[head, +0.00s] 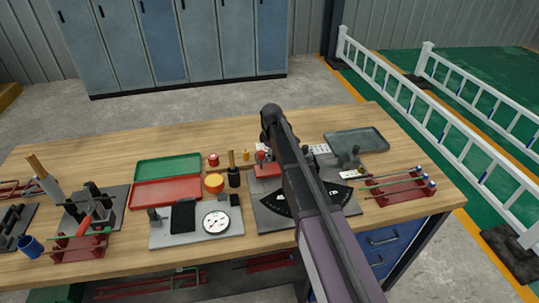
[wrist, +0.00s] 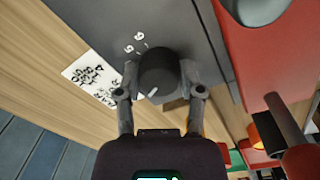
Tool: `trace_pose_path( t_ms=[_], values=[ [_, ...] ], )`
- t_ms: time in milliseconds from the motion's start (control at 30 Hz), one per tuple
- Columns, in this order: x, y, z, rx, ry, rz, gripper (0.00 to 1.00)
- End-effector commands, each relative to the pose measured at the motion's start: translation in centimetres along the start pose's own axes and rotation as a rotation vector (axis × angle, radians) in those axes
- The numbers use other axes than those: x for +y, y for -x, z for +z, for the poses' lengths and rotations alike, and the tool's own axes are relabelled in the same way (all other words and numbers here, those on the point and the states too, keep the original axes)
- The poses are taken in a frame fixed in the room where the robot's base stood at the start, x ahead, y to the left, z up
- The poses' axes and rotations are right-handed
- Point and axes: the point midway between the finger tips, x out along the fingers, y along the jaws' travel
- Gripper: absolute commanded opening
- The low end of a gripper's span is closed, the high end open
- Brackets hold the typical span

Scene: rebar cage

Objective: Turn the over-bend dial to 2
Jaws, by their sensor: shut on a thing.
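The over-bend dial (wrist: 157,72) is a dark round knob on a grey plate (wrist: 150,18), seen in the wrist view. My gripper (wrist: 157,76) has one finger on each side of the knob and is shut on it. A short white pointer mark on the knob points to the lower left in that view. A few white numerals (wrist: 132,43) show on the plate at the knob's upper left; I cannot read them surely. The rest of the scale is hidden by the knob and fingers. In the head view my arm hides the dial.
A white card (wrist: 92,80) with black writing lies left of the knob. Red parts (wrist: 270,45) stand close on the right. In the head view, a black scale fan (head: 280,203), a grey tray (head: 356,141) and a red rack (head: 397,190) surround my arm on the wooden bench (head: 100,150).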

Motion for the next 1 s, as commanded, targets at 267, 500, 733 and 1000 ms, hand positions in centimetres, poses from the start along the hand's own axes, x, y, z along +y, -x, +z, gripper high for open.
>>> trace_pose_path(
  t_ms=[267,500,733,1000],
  values=[
    [-0.68,-0.06,-0.14,0.006,0.059,-0.013,0.02],
    [-0.72,-0.06,-0.18,0.006,0.061,-0.013,0.02],
    [-0.68,-0.05,-0.19,0.005,0.061,-0.012,0.84],
    [-0.40,-0.02,-0.16,0.004,0.059,-0.008,0.84]
  ],
)
